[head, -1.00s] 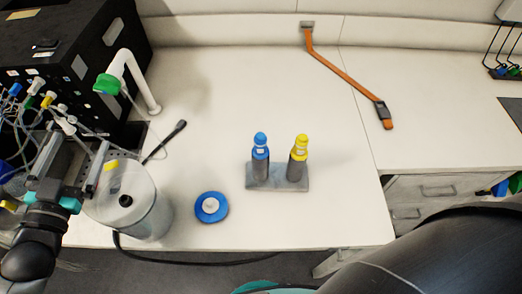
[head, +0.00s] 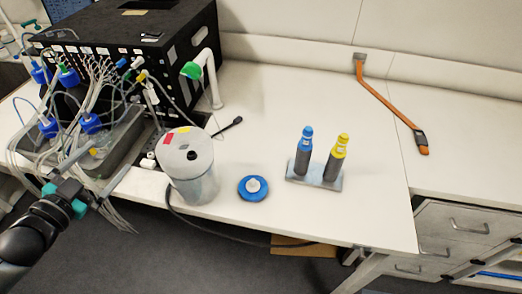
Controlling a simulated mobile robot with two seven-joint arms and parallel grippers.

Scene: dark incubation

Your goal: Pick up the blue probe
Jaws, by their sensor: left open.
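The blue probe (head: 304,152) has a blue top and a dark grey body. It stands upright in a grey holder (head: 315,182) on the white bench, to the left of the yellow probe (head: 337,158). My left gripper (head: 97,168) is open at the left edge of the bench, in front of the black box. It is well to the left of the blue probe, with the glass vessel between them. My right gripper is not in view.
A clear lidded vessel (head: 190,168) and a blue disc (head: 254,188) stand left of the holder. A black box (head: 150,45) with many tubes and blue-capped bottles fills the left. An orange strap (head: 390,104) lies at right. The bench behind the probes is clear.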

